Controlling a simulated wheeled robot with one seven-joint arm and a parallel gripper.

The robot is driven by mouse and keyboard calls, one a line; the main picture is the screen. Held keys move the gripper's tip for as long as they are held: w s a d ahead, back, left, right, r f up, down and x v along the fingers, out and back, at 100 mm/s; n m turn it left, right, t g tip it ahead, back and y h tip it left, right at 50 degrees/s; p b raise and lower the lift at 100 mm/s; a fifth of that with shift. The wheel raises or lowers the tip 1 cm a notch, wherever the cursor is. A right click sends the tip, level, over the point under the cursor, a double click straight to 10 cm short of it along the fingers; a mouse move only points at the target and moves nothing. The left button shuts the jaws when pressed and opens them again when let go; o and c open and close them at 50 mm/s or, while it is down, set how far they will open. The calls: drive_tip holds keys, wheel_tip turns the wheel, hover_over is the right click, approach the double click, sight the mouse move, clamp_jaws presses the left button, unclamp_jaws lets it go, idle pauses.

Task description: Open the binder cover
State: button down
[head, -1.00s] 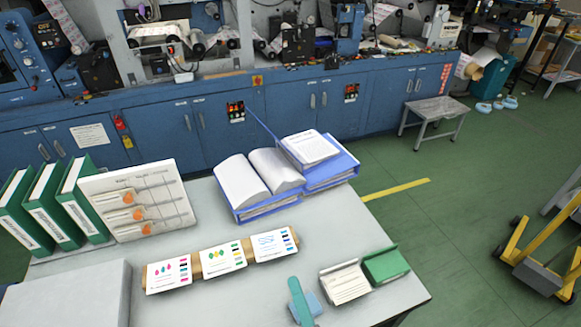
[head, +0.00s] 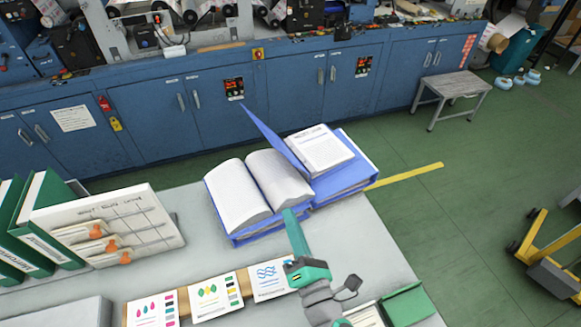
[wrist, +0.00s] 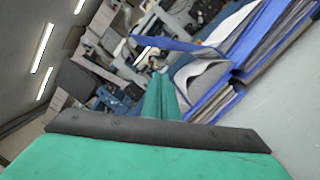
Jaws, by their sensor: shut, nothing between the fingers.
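A blue binder (head: 345,178) lies at the back right of the table with a printed white page stack (head: 320,148) on it. Its blue cover (head: 272,138) stands tilted up, seen nearly edge-on, leaning left over the open pages (head: 272,180) of the blue binder beside it. The cover also shows as a blue strip in the wrist view (wrist: 165,44). My green gripper (head: 289,213) is shut and empty, its tips near the front right edge of the open pages. In the wrist view its fingers (wrist: 158,80) point toward the binders; contact cannot be told.
Green binders (head: 35,215) and a sample board (head: 115,225) stand at the left. Printed cards (head: 212,296) lie along the front. A green-lidded box (head: 408,304) sits front right. Blue cabinets (head: 150,120) stand behind the table; bare tabletop lies right of my gripper.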

drive_tip(key=x, duration=0.9)
drive_tip(key=shift+w+a, duration=0.15)
drive_tip(key=shift+w, duration=0.15)
drive_tip(key=shift+w+d+r, duration=0.4)
drive_tip(key=shift+d+r, duration=0.15)
drive_tip(key=shift+d, duration=0.2)
drive_tip(key=shift+w+d+r, duration=0.4)
drive_tip(key=shift+d+r, duration=0.2)
drive_tip(key=shift+d, duration=0.15)
drive_tip(key=shift+w, duration=0.2)
